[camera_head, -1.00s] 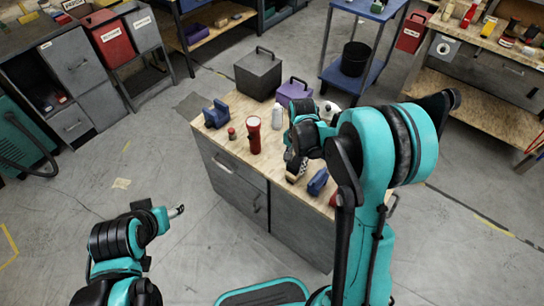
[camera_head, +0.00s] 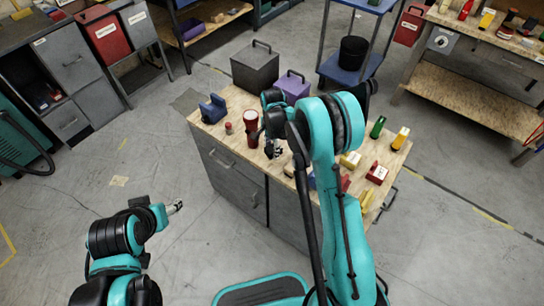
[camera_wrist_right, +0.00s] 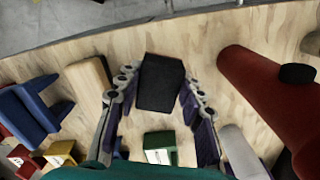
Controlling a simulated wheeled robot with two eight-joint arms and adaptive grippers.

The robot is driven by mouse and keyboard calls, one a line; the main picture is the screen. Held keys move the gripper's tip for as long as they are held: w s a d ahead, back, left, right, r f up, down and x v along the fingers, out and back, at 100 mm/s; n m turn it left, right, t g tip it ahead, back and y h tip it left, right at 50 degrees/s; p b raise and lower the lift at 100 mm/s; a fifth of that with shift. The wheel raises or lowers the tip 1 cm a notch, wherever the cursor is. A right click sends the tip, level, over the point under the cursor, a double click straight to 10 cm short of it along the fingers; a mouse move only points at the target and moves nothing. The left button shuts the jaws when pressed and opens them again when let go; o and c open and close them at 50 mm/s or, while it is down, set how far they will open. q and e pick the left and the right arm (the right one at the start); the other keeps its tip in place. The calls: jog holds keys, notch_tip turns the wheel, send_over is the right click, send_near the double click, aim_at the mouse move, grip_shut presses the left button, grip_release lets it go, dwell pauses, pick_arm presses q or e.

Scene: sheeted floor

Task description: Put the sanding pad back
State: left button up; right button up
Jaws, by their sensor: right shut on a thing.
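My right gripper (camera_head: 274,150) is over the workbench (camera_head: 232,107), just right of the red flashlight (camera_head: 251,128). In the right wrist view its two fingers (camera_wrist_right: 160,100) are shut on a black block (camera_wrist_right: 160,82), which looks like the sanding pad. The pad is hardly visible in the head view. The flashlight (camera_wrist_right: 265,100) lies to the right in the wrist view, apart from the fingers. My left gripper (camera_head: 176,207) is over the floor, away from the bench; its jaw opening is too small to tell.
A tan block (camera_wrist_right: 88,84) sits left of the right fingers. A blue holder (camera_head: 213,109), a grey box (camera_head: 256,68) and a purple box (camera_head: 292,88) stand toward the bench's back. Green (camera_head: 377,127), yellow (camera_head: 400,138) and red (camera_head: 376,173) items stand at the right.

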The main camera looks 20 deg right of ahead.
jog(key=shift+f+b, duration=0.7)
jog(key=shift+f, duration=1.15)
jog(key=shift+f, duration=0.1)
jog(key=o, duration=0.7)
jog(key=shift+f, duration=0.1)
jog(key=shift+c, duration=0.2)
jog(key=o, duration=0.4)
jog(key=shift+r, duration=0.2)
